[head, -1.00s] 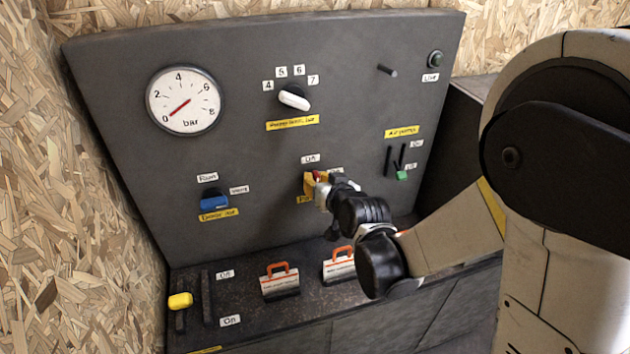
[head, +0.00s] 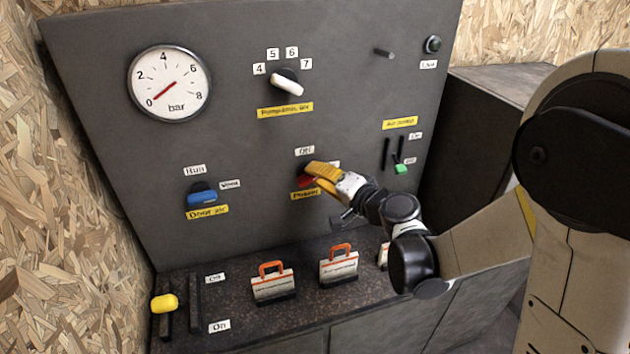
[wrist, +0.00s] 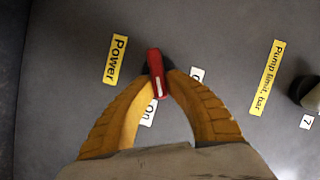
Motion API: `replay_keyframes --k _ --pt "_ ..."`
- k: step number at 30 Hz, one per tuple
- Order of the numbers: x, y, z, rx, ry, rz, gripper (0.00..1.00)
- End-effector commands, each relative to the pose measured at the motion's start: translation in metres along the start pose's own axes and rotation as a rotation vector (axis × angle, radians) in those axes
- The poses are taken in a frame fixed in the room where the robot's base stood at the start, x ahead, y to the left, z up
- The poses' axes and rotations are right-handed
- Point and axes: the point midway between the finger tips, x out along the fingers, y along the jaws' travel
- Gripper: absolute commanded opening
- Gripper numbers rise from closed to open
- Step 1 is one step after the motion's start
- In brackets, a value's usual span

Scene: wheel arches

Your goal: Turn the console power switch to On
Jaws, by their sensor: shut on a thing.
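The power switch is a red knob (wrist: 155,72) with a white pointer line, on the upright dark console panel (head: 235,130). It also shows in the head view (head: 305,181), partly covered by my fingers. My gripper (wrist: 156,82) has its yellow fingers shut on the red knob from both sides. The yellow Power label (wrist: 115,59) lies left of the knob there.
A white pump-limit knob (head: 287,85) is above, a blue knob (head: 202,194) to the left, and a green-tipped lever (head: 401,168) to the right. A yellow-handled slider (head: 164,303) and orange-handled switches (head: 273,285) sit on the ledge below.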

Motion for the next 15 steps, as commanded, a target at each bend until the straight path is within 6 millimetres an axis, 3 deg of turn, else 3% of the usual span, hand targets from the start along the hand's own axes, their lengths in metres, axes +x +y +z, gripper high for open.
replay_keyframes --k 15 --pt "0.0011 0.0078 0.0018 0.35 0.0 -0.145 0.0"
